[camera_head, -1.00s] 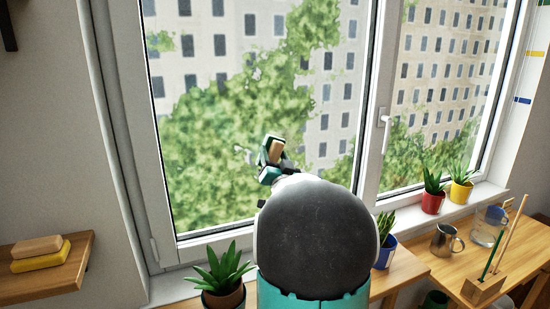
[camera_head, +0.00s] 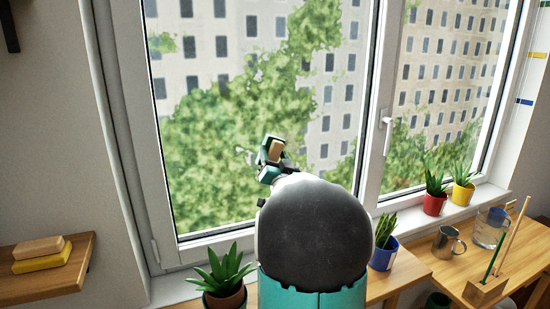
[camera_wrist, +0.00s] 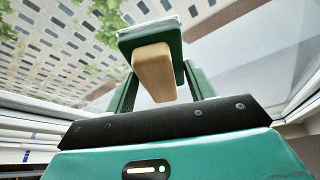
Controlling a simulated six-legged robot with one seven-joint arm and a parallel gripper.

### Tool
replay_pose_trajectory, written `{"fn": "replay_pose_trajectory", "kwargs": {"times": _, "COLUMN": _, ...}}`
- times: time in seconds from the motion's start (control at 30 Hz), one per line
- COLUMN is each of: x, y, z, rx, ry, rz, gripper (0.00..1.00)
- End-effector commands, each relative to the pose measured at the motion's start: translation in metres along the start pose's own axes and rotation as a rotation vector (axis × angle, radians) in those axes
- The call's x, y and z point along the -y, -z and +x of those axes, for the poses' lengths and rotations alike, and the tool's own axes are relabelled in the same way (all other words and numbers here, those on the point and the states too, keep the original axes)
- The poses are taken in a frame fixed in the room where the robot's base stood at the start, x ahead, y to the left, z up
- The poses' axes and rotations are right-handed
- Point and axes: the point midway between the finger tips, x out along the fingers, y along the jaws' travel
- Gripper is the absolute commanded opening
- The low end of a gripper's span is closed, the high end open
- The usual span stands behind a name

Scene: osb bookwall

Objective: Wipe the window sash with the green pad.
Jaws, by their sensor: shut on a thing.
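The window sash (camera_head: 152,150) is a white frame around a large glass pane, with buildings and trees outside. The green pad (camera_wrist: 180,35) has a wooden grip block (camera_wrist: 153,70) and a pale face turned toward the glass. My gripper (camera_wrist: 158,88) is shut on the wooden block, one finger on each side. In the head view the pad (camera_head: 264,155) shows small in front of the lower middle of the pane. I cannot tell whether its face touches the glass. My arm hides part of the sash's lower rail.
A potted plant (camera_head: 222,275) stands below the sash, left of my arm. A blue pot (camera_head: 384,254) stands to the right. Red (camera_head: 435,204) and yellow (camera_head: 461,193) pots are on the sill. A metal mug (camera_head: 446,242) and glass jug (camera_head: 489,228) stand on the right table. Sponges (camera_head: 40,256) lie on the left shelf.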

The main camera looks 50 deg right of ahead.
Motion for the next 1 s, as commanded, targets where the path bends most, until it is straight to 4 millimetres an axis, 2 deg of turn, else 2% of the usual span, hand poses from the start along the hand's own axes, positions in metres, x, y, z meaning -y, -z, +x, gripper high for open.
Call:
{"fn": "replay_pose_trajectory", "kwargs": {"times": 0.47, "x": -0.002, "y": -0.002, "z": 0.006, "rx": -0.001, "ry": 0.000, "rz": 0.000, "gripper": 0.36}}
{"fn": "replay_pose_trajectory", "kwargs": {"times": 1.0, "x": -0.034, "y": 0.012, "z": 0.009, "rx": -0.001, "ry": 0.000, "rz": 0.000, "gripper": 0.36}}
